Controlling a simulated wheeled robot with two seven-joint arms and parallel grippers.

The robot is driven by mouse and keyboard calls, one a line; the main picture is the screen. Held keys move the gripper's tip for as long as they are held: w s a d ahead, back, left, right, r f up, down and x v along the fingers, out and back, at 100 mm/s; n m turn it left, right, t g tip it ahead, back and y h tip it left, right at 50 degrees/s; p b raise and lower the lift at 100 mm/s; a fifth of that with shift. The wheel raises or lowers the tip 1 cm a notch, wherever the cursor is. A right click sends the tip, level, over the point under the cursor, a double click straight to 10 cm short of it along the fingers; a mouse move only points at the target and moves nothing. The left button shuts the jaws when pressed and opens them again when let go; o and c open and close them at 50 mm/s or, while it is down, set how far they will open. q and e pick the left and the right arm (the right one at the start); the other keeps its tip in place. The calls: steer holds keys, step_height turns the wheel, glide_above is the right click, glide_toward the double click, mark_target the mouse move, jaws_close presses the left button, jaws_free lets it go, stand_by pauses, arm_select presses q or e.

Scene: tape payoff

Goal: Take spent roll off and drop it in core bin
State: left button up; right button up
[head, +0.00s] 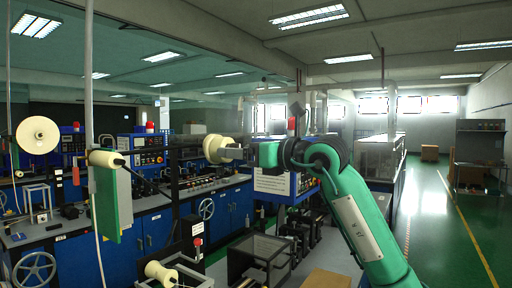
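A cream roll (214,149) with a narrower end shows in the middle of the head view. My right gripper (238,153), at the end of the green arm coming from the lower right, meets the roll's right end. Its fingers are small and partly merge with the roll's end, so I cannot tell whether they are shut on it. A dark open-topped bin (262,250) stands low in front, below the gripper; it may be the core bin. My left gripper is not in view.
A large cream roll (38,135) hangs at the far left. Another roll (106,158) sits by a pale post and green panel (110,205). A small spool (161,272) is at the bottom. Blue cabinets (165,222) line the left; green floor (440,240) is open at right.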

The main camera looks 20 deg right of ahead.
steer(key=shift+p+x, duration=0.6)
steer(key=shift+x, duration=2.2)
steer(key=c, duration=0.9)
steer(key=shift+r, duration=0.35)
steer(key=shift+b+v, duration=0.85)
steer(key=shift+v, duration=0.9)
steer(key=shift+b+v, duration=1.3)
steer(key=shift+v, duration=1.75)
